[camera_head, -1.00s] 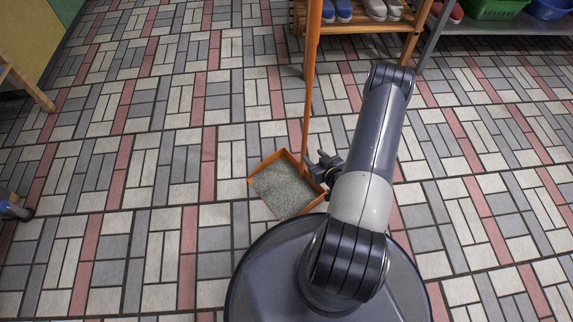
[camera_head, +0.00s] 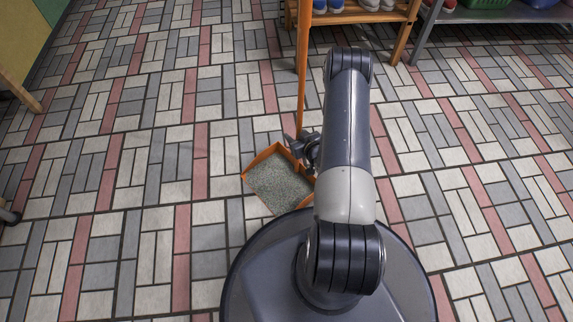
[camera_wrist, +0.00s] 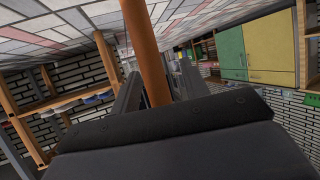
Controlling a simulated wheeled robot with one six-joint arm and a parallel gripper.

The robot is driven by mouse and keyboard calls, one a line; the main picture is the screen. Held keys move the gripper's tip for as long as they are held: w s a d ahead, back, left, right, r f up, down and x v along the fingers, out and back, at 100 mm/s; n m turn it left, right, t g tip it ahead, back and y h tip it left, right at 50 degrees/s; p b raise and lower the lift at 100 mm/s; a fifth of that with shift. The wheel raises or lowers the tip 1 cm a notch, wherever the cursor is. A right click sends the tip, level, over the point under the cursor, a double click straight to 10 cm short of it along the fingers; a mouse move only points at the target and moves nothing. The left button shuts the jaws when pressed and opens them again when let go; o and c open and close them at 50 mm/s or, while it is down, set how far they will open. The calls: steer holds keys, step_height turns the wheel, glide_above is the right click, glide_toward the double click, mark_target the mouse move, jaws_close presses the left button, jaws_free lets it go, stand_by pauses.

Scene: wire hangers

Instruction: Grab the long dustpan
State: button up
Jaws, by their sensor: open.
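The long dustpan (camera_head: 279,183) has an orange rim, a grey speckled pan and a tall orange handle. The pan lies on the tiled floor just beyond my base, and the handle stands upright from it. My gripper (camera_head: 298,140) is at the lower part of the handle, partly hidden by my arm. In the wrist view the orange handle (camera_wrist: 146,50) passes between the two dark fingers of my gripper (camera_wrist: 154,88), which are open. Whether a finger touches the handle I cannot tell.
A wooden shoe rack (camera_head: 362,17) with shoes stands at the back, just behind the handle's upper part. A metal shelf (camera_head: 490,16) with a green basket is at the back right.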

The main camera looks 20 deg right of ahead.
steer(key=shift+c, duration=0.2)
jaws_close()
steer(key=shift+r, duration=0.1)
stand_by(1.0)
